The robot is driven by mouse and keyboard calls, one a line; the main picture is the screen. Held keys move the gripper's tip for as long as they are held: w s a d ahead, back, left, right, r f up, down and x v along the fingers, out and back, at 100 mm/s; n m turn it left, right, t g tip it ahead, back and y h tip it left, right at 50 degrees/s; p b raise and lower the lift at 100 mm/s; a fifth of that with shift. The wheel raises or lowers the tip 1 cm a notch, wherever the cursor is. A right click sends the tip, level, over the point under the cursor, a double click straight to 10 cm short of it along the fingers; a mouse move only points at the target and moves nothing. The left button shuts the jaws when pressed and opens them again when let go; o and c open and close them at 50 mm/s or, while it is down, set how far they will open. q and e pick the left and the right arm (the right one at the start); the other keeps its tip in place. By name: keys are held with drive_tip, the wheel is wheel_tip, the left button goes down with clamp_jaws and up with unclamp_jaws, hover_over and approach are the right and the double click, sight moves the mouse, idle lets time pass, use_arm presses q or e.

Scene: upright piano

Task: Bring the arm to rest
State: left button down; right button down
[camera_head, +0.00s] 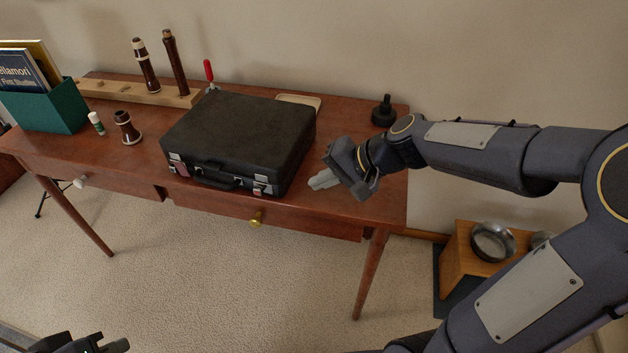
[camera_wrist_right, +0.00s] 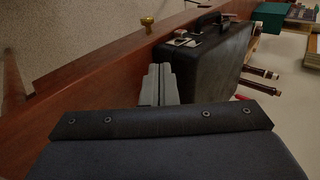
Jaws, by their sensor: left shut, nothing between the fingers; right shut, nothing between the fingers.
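My right arm reaches in from the right over a reddish wooden desk (camera_head: 365,207). Its gripper (camera_head: 318,183) is shut and empty, just right of a closed black case (camera_head: 240,135) on the desk. In the right wrist view the shut fingers (camera_wrist_right: 158,84) show beside the case (camera_wrist_right: 215,58), with a gap that I cannot measure. My left gripper (camera_head: 100,347) is at the bottom left edge of the head view, low over the carpet, shut and only partly visible.
Woodwind joints (camera_head: 146,65) stand on a wooden rack (camera_head: 120,92) behind the case. A green box (camera_head: 45,110) of books is at the left. A dark round object (camera_head: 383,113) stands at the desk's right rear. Metal bowls (camera_head: 492,240) sit in a wooden stand on the floor.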

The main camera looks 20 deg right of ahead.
idle(0.4)
drive_tip(key=s+d+n+h+p, duration=0.15)
drive_tip(key=s+n+h, duration=0.35)
drive_tip(key=s, duration=1.5)
wheel_tip(320, 180, up, 12)
drive_tip(key=n+y+p, duration=0.1)
drive_tip(key=p, duration=1)
drive_tip(key=shift+r, duration=0.25)
drive_tip(key=shift+w, duration=0.1)
